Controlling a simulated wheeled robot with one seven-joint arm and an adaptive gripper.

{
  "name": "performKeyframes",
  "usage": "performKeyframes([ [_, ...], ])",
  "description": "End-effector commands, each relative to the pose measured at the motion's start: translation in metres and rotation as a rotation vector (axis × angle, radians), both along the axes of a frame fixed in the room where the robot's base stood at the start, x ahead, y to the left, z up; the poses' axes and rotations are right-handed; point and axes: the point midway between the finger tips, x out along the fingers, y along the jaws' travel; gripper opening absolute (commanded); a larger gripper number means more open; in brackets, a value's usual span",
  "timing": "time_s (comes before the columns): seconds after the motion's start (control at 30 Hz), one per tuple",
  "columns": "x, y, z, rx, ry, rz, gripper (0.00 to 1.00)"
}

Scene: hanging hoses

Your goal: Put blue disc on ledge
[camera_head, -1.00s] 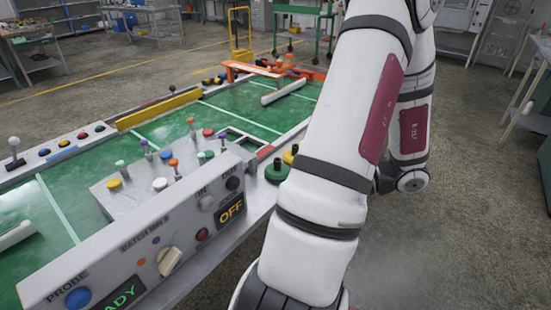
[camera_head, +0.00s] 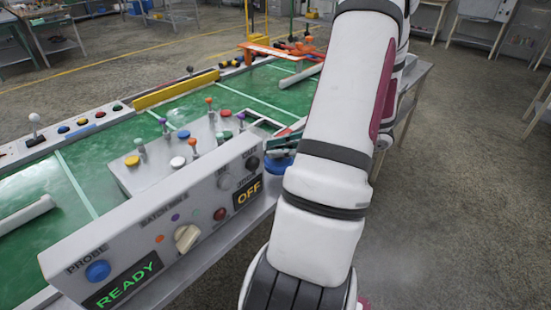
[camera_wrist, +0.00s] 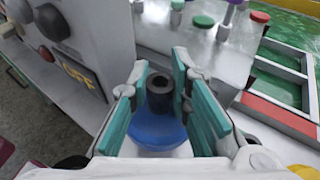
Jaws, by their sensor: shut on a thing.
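The blue disc (camera_wrist: 158,132) has a dark upright knob (camera_wrist: 160,93) and sits between the teal fingers of my gripper (camera_wrist: 172,100) in the wrist view. My gripper is shut on it by the knob. In the head view, the blue disc (camera_head: 279,164) and the teal fingers (camera_head: 284,142) show just right of the control box, partly hidden by my arm. The pale ledge (camera_head: 240,214) runs along the table's right side, beside the box. I cannot tell whether the disc touches it.
The grey control box (camera_head: 170,225) with knobs and an OFF display stands close left of my gripper. A panel with levers (camera_head: 180,155) lies behind it. A yellow thing (camera_wrist: 304,172) shows at the wrist view's lower right. Open floor lies to the right.

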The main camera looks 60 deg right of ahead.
Motion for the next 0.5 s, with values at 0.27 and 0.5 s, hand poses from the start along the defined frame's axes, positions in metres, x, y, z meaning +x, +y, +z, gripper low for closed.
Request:
performKeyframes([
  [0.27, 0.012, -0.005, -0.026, 0.004, -0.001, -0.001, 0.0],
  [0.5, 0.011, -0.005, -0.036, -0.001, -0.002, 0.001, 0.0],
])
